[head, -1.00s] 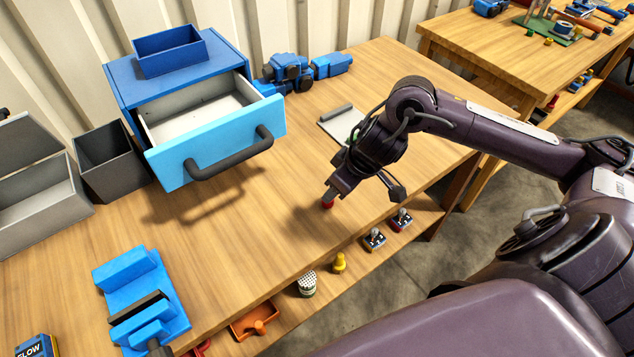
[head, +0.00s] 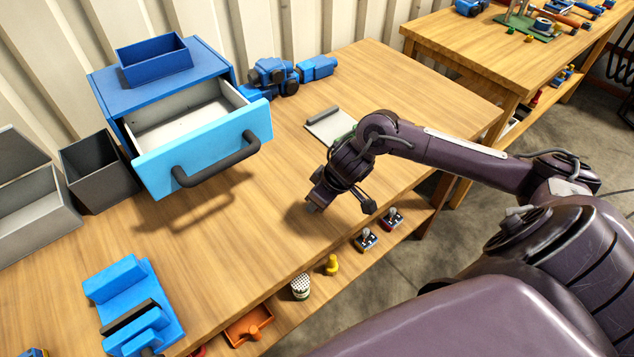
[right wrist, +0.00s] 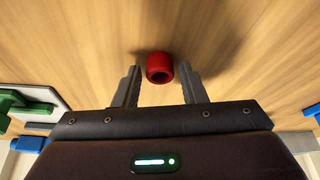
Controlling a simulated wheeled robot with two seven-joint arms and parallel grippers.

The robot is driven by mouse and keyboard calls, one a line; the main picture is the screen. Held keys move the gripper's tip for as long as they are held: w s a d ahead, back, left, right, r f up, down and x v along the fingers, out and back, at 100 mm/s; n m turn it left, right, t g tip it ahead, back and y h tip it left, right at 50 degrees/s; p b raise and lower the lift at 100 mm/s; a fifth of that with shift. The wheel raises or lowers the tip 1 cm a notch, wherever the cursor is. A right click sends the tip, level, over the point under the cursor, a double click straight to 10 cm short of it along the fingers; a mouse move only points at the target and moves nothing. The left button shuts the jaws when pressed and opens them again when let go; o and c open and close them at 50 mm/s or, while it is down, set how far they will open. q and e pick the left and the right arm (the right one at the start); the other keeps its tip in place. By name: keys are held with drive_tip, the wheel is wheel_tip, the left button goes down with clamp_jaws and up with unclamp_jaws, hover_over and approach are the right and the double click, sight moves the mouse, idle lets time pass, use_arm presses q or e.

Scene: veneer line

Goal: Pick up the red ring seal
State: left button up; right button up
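The red ring seal (right wrist: 159,68) is a small, thick red ring with a dark hole, on the wooden bench top in the right wrist view. My right gripper (right wrist: 160,73) is open around it. The seal is between the fingertips, with a gap visible on each side. In the head view my right gripper (head: 316,207) points down close to the bench near its front edge, and it hides the seal there. My left gripper is not in view.
A blue cabinet with an open drawer (head: 205,145) stands at the back left. A clipboard (head: 328,128) lies behind my right gripper. A blue vise (head: 135,300) is at the front left. A lower shelf holds small parts, including a yellow one (head: 331,265). The middle bench is clear.

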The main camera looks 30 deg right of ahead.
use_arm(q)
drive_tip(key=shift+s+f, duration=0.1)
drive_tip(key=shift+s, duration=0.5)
use_arm(e)
drive_tip(key=c, duration=0.7)
drive_tip(key=shift+r, duration=0.1)
